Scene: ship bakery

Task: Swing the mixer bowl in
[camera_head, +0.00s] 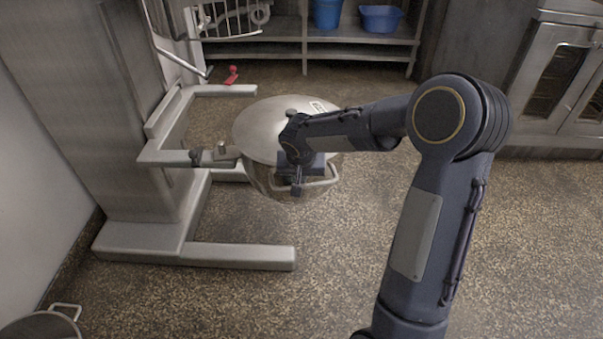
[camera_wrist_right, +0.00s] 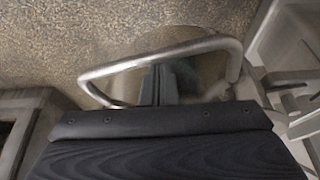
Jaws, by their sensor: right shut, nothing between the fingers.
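The mixer bowl (camera_head: 258,180) is a steel bowl with a pale, domed top, to the right of the mixer (camera_head: 120,110). Its left side meets the mixer's grey support arm (camera_head: 180,157). A bar handle (camera_head: 325,182) sticks out from the bowl's front right; it crosses the right wrist view as a bent metal bar (camera_wrist_right: 160,57). My right gripper (camera_head: 297,188) is at this handle, with its fingers (camera_wrist_right: 160,82) shut and empty. In the wrist view they appear inside the handle's loop; contact is unclear. My left gripper is not in view.
The mixer's floor leg (camera_head: 240,257) reaches right below the bowl. A wire guard (camera_head: 230,18) hangs at the mixer's top. Shelves with blue tubs (camera_head: 381,18) stand behind, an oven (camera_head: 565,75) at the right, a pot (camera_head: 42,325) at bottom left. Open floor lies in front.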

